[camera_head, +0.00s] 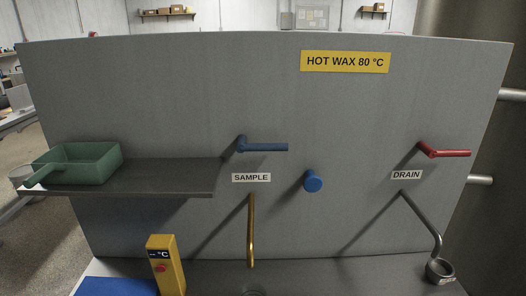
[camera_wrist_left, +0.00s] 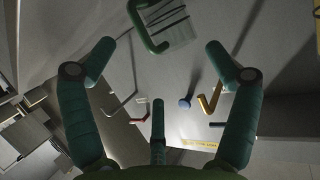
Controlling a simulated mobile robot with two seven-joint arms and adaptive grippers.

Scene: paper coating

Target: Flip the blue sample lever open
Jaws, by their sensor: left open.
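The blue sample lever (camera_head: 263,147) sticks out level to the right from its pivot on the grey panel in the head view, above the SAMPLE label (camera_head: 251,178). The brass spout (camera_head: 251,232) hangs below. My left gripper (camera_wrist_left: 158,72) shows only in the left wrist view, with its green fingers spread wide and no object visibly pinched. That view sees the panel upside down. A small blue bar, likely the lever (camera_wrist_left: 217,124), lies beside the right finger, apparently farther off. The brass spout (camera_wrist_left: 210,99) is there too. My right gripper is out of view.
A green tray (camera_head: 98,163) sits on the left shelf (camera_head: 180,180). A round blue knob (camera_head: 313,182) is right of the lever. The red drain lever (camera_head: 446,152) is farther right. A yellow temperature device (camera_head: 167,262) stands below. The panel around the lever is clear.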

